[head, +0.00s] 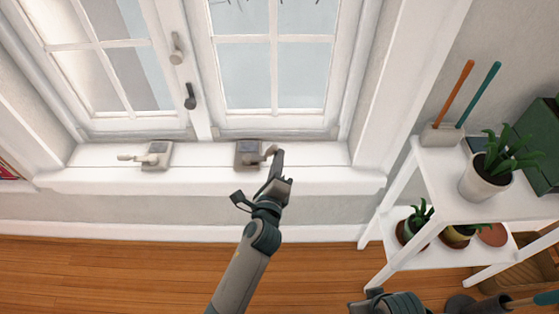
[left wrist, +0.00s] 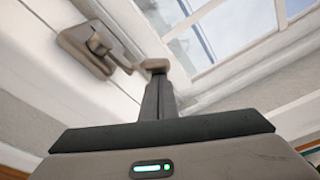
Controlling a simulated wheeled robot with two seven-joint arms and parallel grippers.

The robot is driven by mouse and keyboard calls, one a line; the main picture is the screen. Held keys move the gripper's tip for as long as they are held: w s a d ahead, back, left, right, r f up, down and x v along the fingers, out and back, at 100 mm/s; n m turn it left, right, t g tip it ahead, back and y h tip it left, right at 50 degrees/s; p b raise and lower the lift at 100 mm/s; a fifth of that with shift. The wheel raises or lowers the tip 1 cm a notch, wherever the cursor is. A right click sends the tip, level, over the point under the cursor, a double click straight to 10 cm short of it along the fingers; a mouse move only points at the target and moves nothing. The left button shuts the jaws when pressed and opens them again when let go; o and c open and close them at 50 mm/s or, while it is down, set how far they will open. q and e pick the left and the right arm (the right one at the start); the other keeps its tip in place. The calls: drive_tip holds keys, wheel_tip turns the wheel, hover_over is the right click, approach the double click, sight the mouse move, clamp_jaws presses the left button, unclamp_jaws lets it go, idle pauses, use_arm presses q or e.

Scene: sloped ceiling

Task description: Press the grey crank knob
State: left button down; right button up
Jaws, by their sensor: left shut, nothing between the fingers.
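The grey crank (head: 249,154) is mounted on the white window sill, below the right-hand window pane. Its knob (head: 271,149) sticks out to the right on a short arm. My left gripper (head: 278,153) is shut and empty, with its fingertips right at the knob. In the left wrist view the crank base (left wrist: 88,48) is at the upper left, and the knob (left wrist: 154,65) sits at the tips of my closed fingers (left wrist: 157,78). They look to be touching, but I cannot be sure. Part of my right arm shows at the bottom edge; its fingers are out of frame.
A paler crank (head: 157,155) is on the sill to the left. Window handles (head: 190,97) are above. A white shelf (head: 440,170) with potted plants (head: 486,177) and two upright tools stands at right. The wooden floor (head: 110,268) at left is clear.

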use_arm(q)
drive_tip(key=n, duration=0.1)
drive_tip(key=r+n, duration=0.1)
drive_tip(key=n, duration=0.1)
drive_tip(key=shift+a+t, duration=0.3)
drive_tip(key=shift+a, duration=0.1)
use_arm(e)
drive_tip(key=shift+w+a, duration=0.1)
drive_tip(key=shift+a, duration=0.15)
use_arm(q)
drive_tip(key=shift+s, duration=0.15)
drive_tip(key=s+a, duration=0.2)
drive_tip(key=s, duration=0.9)
drive_tip(key=shift+s+r+b, duration=0.2)
drive_tip(key=shift+s+b, duration=0.1)
use_arm(e)
drive_tip(key=shift+w+a+t, duration=0.25)
drive_tip(key=shift+a+t, duration=0.05)
drive_tip(key=shift+a, duration=0.05)
drive_tip(key=shift+d, duration=0.15)
use_arm(q)
drive_tip(key=shift+f, duration=0.15)
use_arm(e)
drive_tip(key=shift+f, duration=0.1)
